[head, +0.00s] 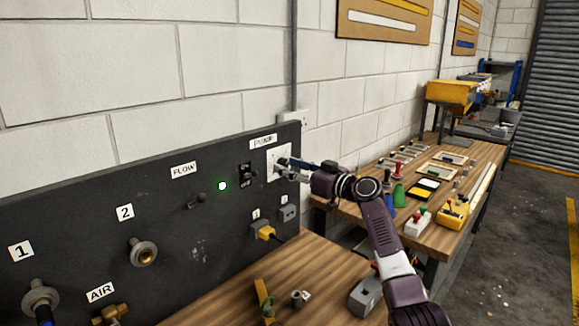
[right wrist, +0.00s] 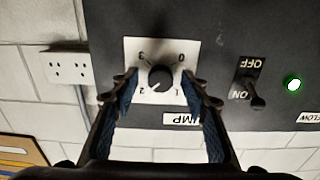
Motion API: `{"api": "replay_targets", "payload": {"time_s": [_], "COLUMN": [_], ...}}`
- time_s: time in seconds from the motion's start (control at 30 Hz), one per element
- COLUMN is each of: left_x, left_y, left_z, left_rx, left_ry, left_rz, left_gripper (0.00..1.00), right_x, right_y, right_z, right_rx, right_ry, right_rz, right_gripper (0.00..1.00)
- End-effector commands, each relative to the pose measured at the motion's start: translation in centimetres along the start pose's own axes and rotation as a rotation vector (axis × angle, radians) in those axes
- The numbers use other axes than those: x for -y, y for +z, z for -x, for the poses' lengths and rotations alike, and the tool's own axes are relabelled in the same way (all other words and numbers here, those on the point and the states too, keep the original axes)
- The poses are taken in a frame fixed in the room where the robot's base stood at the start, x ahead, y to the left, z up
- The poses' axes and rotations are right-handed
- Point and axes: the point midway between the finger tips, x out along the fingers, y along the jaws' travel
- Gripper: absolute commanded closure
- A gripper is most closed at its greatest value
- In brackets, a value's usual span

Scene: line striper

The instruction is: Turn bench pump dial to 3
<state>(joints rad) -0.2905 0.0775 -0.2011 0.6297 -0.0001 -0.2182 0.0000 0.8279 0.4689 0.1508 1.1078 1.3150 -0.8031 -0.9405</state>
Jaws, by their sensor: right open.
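The pump dial (right wrist: 160,77) is a round black knob on a white plate (right wrist: 187,48) marked 0, 1, 2 and 3. The right wrist view shows it upside down. A faint pale mark on the knob seems to point between the lower left and bottom, near 2; it is too small to be sure. In the head view the plate (head: 279,157) sits under the PUMP label, with the knob mostly hidden by my gripper. My right gripper (head: 283,168) is open in front of the plate, its fingers (right wrist: 161,88) on either side of the knob, apparently not touching it.
The black panel (head: 165,205) also carries an ON/OFF switch (right wrist: 252,92), a lit green lamp (head: 222,186), a flow lever (head: 200,198) and a yellow plug (head: 265,233). Below is a wooden bench (head: 225,300) with small parts. A second bench (head: 470,180) stands to the right.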

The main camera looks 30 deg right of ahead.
Motion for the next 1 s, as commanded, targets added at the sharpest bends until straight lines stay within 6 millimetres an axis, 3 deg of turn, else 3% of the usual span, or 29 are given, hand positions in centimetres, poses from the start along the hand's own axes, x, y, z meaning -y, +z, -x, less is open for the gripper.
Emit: {"api": "replay_targets", "payload": {"time_s": [0.07,0.47,0.77,1.0], "left_x": [0.1,0.0,0.1,0.1], "left_y": [0.2,1.8,1.8,1.8], "left_z": [0.0,0.0,-0.3,-1.0], "left_rx": [0.004,0.026,0.025,0.024], "left_ry": [-0.001,0.0,-0.001,-0.001], "left_rz": [0.0,0.0,0.001,0.001], "left_gripper": [0.57,0.57,0.57,0.57], "right_x": [0.0,0.0,0.0,0.1], "right_y": [0.0,0.0,0.0,0.1], "right_z": [0.0,0.0,0.0,0.0], "right_rx": [0.0,0.0,-0.001,-0.001], "right_ry": [0.0,0.0,-0.001,-0.001], "right_rz": [0.0,0.0,-0.039,-0.174], "right_gripper": [0.58,1.0,1.0,1.0]}}
